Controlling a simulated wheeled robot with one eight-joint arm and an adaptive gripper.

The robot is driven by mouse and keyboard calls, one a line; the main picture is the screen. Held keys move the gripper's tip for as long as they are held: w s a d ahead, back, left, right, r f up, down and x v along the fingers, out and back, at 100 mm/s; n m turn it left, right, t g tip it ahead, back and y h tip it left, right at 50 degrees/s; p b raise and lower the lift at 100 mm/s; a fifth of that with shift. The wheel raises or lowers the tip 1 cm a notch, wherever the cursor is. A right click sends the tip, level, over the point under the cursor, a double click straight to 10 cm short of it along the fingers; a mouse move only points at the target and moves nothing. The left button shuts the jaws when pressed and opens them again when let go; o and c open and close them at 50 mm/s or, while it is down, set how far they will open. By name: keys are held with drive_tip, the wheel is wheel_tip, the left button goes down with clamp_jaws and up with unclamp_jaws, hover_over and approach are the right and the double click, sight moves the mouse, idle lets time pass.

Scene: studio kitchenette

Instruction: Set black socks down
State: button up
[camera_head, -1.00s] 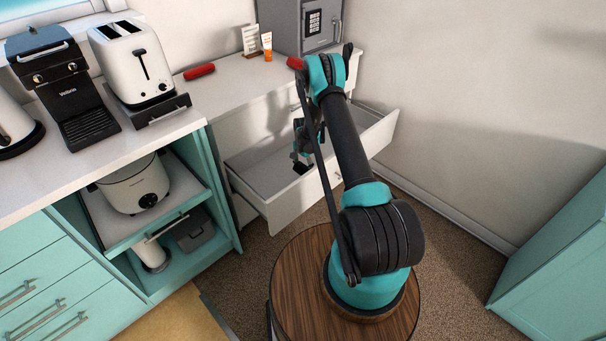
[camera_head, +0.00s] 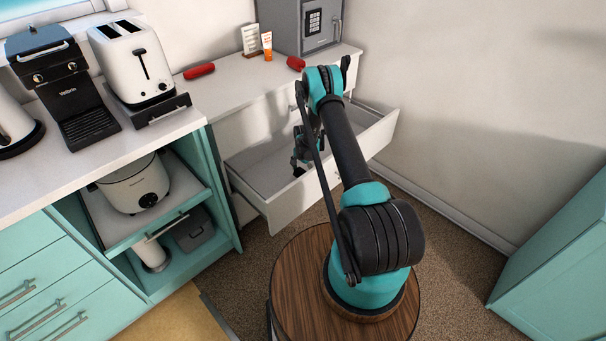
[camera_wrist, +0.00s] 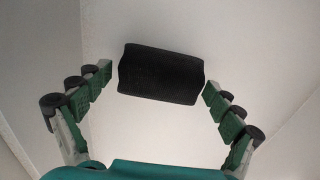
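The black socks (camera_wrist: 161,74) show as a dark rolled bundle in the wrist view, over the pale floor of the open drawer (camera_head: 320,188). In the head view only a small dark bit of the socks (camera_head: 298,172) shows below my gripper (camera_head: 301,160), inside the drawer. In the wrist view my gripper (camera_wrist: 158,82) has its fingers spread on both sides of the socks. A narrow gap shows between each fingertip and the bundle. The socks appear to lie on the drawer floor.
The drawer's front panel and side walls surround my gripper. Above it, the white counter (camera_head: 240,82) holds a grey safe (camera_head: 307,28), an orange tube (camera_head: 267,46) and two red items (camera_head: 199,71). A slow cooker (camera_head: 135,185) stands on a pulled-out shelf at the left.

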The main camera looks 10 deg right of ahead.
wheel_tip(320, 180, up, 12)
drive_tip(key=r, duration=0.1)
wheel_tip(320, 180, up, 13)
drive_tip(key=n, duration=0.2)
hover_over(303, 171)
drive_tip(key=s+d, duration=0.1)
drive_tip(key=s, duration=0.4)
drive_tip(key=s+d+r+n+t, duration=0.2)
drive_tip(key=s+r+n, duration=0.1)
drive_tip(key=s+r, duration=0.8)
drive_tip(key=s+r+n+t, duration=0.1)
drive_tip(key=s+r+n, duration=0.1)
drive_tip(key=s, duration=1)
drive_tip(key=s+d+r+n+t, duration=0.1)
drive_tip(key=s+r+n, duration=0.2)
drive_tip(key=s, duration=1)
drive_tip(key=shift+s+n, duration=0.3)
drive_tip(key=shift+n, duration=0.1)
drive_tip(key=shift+c, duration=0.2)
